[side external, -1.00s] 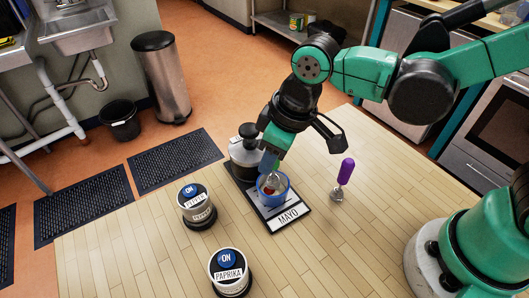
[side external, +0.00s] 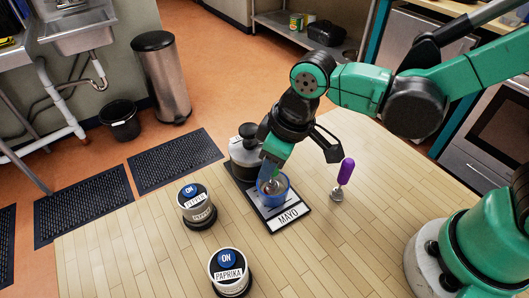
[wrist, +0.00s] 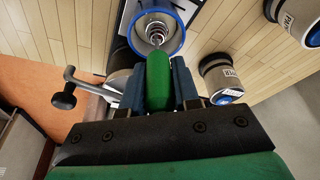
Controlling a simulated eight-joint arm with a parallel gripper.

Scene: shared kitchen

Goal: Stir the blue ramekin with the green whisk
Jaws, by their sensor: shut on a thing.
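My gripper (wrist: 158,85) is shut on the green handle of the whisk (wrist: 159,72), which points down into the blue ramekin (wrist: 181,45). In the side external view the blue ramekin (side external: 285,190) stands on the black-edged board labelled MAYO (side external: 291,216). My gripper (side external: 272,167) is just above its rim. The wire head of the whisk (wrist: 155,33) is inside the ramekin in the wrist view. Whether it touches the bottom cannot be seen.
A dispenser with a black knob (side external: 246,157) stands behind the ramekin. A purple-handled whisk (side external: 345,172) stands to the right. A pepper container (side external: 197,207) and a paprika container (side external: 229,270) are at left and front.

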